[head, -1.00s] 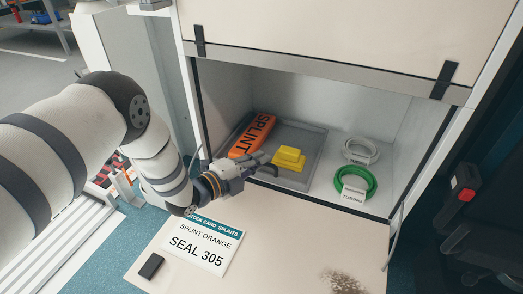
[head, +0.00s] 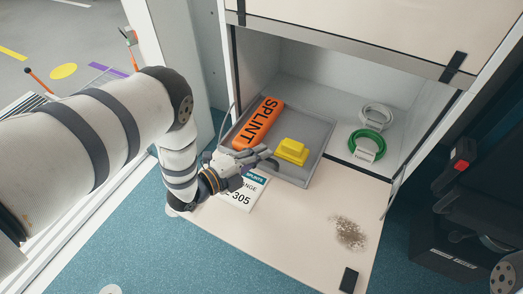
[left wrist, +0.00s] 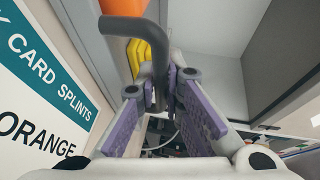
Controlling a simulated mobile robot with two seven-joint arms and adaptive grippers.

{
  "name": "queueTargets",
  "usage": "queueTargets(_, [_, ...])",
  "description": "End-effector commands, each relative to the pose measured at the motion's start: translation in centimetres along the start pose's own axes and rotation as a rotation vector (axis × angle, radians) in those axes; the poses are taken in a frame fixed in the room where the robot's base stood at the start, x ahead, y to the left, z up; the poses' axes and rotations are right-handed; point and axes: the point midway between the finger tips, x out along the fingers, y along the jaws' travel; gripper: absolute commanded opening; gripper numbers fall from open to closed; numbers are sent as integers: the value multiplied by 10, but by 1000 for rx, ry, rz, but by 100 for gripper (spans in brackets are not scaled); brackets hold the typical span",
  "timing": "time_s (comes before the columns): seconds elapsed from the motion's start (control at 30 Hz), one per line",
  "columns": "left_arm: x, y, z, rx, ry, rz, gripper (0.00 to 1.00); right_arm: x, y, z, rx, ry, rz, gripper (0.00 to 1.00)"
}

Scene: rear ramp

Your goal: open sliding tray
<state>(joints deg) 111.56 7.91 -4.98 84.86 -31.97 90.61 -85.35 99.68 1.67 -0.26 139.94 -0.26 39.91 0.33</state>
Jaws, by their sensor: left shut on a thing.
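The grey sliding tray (head: 286,170) sticks partly out of the open cabinet compartment over the lowered flap. It holds an orange splint pack (head: 259,124) and a yellow block (head: 291,151). My left gripper (head: 264,158) is at the tray's front edge. In the left wrist view, a dark bent handle bar (left wrist: 159,55) runs between the purple finger pads, and the gripper is shut on it. The fingers partly hide the handle in the head view. My right gripper is not in view.
White tubing (head: 376,116) and green tubing (head: 368,145) lie in the compartment right of the tray. The lowered flap (head: 290,225) carries a stock card (head: 240,195), partly covered by my left gripper, and a brown stain (head: 348,232).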

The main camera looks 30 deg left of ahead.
Motion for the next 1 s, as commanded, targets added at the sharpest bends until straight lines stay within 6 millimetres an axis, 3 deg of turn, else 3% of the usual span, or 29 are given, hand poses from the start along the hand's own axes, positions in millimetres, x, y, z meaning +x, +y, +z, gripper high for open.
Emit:
queueTargets(0.27, [0,0,0,1,0,-1,0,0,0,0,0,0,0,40])
queueTargets(0.3, [0,0,0,1,0,-1,18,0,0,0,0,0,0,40])
queueTargets(0.63, [-2,0,0,0,0,0,18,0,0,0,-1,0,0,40])
queueTargets(0.77, [-25,1,1,-1,-1,4,18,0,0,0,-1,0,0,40])
queueTargets(1.0, [-89,1,0,-1,-2,5,18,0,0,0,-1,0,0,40])
